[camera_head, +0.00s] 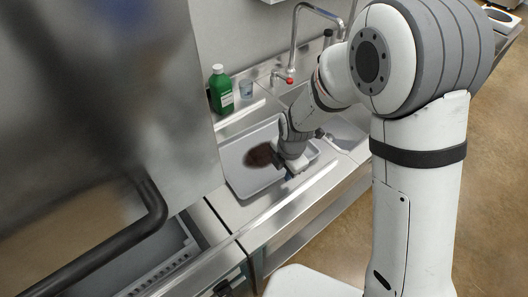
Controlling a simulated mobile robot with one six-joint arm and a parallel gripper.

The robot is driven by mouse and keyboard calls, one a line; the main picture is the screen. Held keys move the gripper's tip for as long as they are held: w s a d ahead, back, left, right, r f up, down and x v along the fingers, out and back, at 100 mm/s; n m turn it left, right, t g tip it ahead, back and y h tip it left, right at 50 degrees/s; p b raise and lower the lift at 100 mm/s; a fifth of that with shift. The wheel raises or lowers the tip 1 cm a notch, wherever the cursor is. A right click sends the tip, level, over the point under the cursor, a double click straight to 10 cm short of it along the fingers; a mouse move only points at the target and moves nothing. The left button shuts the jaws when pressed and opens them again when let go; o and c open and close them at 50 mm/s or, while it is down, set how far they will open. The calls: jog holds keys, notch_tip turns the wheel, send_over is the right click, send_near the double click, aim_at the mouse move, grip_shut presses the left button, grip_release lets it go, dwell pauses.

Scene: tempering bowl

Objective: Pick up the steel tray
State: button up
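The steel tray (243,182) is a shallow, pale grey rectangle lying on the metal counter beside the sink. A dark brown round patch (259,155) shows on it, partly behind my gripper. My gripper (287,171) points down over the right part of the tray, close to its front right rim. The fingers are small and dark here. I cannot tell whether they are open or shut, or whether they touch the rim. The tray's right end is partly hidden by my gripper and wrist.
A green bottle (221,92) and a small clear cup (246,89) stand behind the tray. A tall curved faucet (294,40) and the sink are at the back right. A large metal panel (120,90) with a dark handle (152,208) fills the left side.

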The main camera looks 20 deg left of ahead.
jog(key=shift+w+a+f, duration=0.1)
jog(key=shift+w+f, duration=0.05)
jog(key=shift+f, duration=1.2)
jog(key=shift+c, duration=0.6)
grip_shut()
